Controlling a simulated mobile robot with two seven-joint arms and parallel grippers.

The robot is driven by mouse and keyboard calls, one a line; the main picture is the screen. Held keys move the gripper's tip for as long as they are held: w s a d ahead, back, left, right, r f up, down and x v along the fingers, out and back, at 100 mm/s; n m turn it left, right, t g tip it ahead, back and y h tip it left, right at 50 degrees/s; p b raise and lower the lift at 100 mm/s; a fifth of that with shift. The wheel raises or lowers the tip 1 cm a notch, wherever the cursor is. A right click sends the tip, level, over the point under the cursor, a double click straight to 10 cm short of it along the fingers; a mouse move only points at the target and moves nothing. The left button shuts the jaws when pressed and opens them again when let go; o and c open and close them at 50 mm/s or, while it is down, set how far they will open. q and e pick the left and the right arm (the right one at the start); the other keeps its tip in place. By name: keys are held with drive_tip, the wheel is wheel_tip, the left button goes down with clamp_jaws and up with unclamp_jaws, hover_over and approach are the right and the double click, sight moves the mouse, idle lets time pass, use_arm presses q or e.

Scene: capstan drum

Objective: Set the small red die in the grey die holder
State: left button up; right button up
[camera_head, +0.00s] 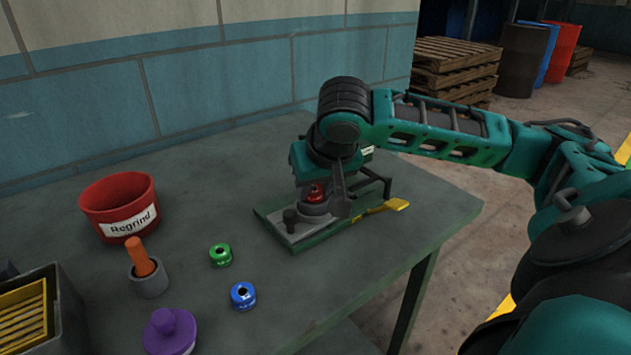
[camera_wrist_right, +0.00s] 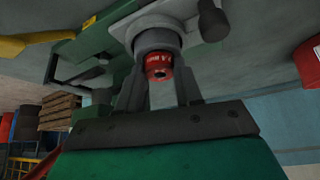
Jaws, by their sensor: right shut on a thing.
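The small red die (camera_head: 316,193) is between the fingers of my right gripper (camera_head: 325,187), at the grey die holder (camera_head: 316,209). In the right wrist view the red die (camera_wrist_right: 158,66) sits between the two fingers (camera_wrist_right: 158,80). The round grey holder (camera_wrist_right: 157,37) is right beyond it, lined up with it. The die's far end seems to be at or inside the holder's mouth; I cannot tell how deep. My left gripper is not in view.
The holder stands on a green and grey base with a dark knob (camera_head: 290,219) and a yellow-handled lever (camera_head: 395,205). Left on the table are a red Regrind bin (camera_head: 120,218), an orange-handled tool in a cup (camera_head: 149,284), and green (camera_head: 220,256), blue (camera_head: 243,296) and purple (camera_head: 170,335) pieces.

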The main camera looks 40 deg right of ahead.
drive_tip(key=o, duration=0.7)
drive_tip(key=shift+s+f, duration=0.1)
drive_tip(key=shift+f, duration=0.2)
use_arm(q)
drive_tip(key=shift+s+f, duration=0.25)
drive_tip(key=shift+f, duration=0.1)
use_arm(e)
drive_tip(key=o, duration=0.4)
drive_tip(key=shift+a+f, duration=0.1)
drive_tip(key=shift+f, duration=0.1)
drive_tip(key=shift+r, duration=0.3)
use_arm(q)
drive_tip(key=p, duration=0.2)
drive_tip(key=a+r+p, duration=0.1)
drive_tip(key=p, duration=0.1)
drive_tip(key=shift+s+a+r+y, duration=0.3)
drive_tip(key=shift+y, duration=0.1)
use_arm(e)
drive_tip(key=v, duration=1.2)
drive_tip(key=shift+r, duration=0.6)
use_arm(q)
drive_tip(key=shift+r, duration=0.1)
